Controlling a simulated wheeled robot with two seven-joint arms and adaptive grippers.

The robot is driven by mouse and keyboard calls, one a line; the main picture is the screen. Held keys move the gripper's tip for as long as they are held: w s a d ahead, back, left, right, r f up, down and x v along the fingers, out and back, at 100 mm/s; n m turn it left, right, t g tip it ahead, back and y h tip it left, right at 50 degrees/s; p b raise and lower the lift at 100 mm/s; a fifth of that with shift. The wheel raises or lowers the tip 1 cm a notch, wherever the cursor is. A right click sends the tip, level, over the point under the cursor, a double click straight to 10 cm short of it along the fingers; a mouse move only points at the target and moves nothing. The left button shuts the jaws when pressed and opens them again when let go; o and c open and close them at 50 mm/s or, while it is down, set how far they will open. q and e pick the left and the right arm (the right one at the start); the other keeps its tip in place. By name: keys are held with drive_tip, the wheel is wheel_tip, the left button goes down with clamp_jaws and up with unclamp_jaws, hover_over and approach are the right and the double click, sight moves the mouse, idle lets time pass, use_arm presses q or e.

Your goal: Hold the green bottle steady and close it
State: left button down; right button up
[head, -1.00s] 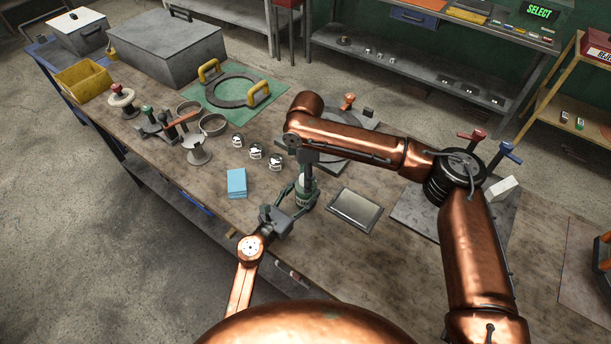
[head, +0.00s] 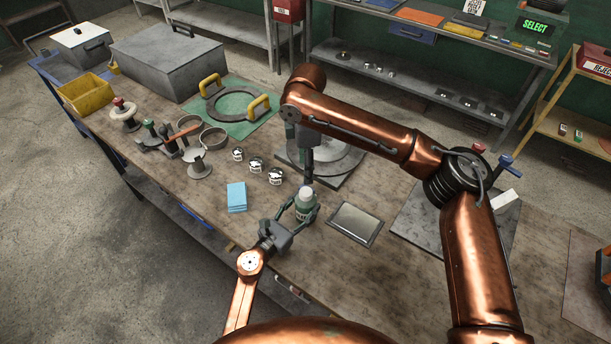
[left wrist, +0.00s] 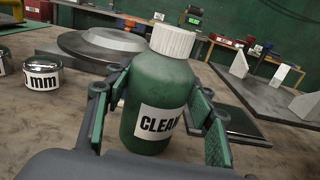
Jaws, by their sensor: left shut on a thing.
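The green bottle (head: 306,207) stands upright on the workbench with a white cap (left wrist: 173,40) on its neck. In the left wrist view the bottle (left wrist: 158,92) shows a white label with part of the word "CLEAN". My left gripper (head: 297,212) is shut on the bottle's body, with one green-padded finger on each side. In the left wrist view, that gripper (left wrist: 160,112) holds the bottle below the cap. My right gripper (head: 308,172) points down just above and behind the bottle in the head view. Its fingertips are too small and dark to read.
A blue block (head: 236,197) and several small labelled jars (head: 256,165) stand left of the bottle. A flat grey tray (head: 355,222) lies to its right. A round grey turntable (head: 335,160) is behind. Bare bench lies in front of the tray.

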use_arm(q)
drive_tip(key=shift+a+f, duration=0.1)
drive_tip(key=shift+f, duration=0.4)
drive_tip(key=c, duration=1.2)
unclamp_jaws()
drive_tip(key=o, duration=0.4)
drive_tip(key=shift+r, duration=0.3)
drive_tip(key=v, duration=1.1)
drive_tip(key=shift+s+a, duration=0.2)
drive_tip(key=shift+s, duration=0.15)
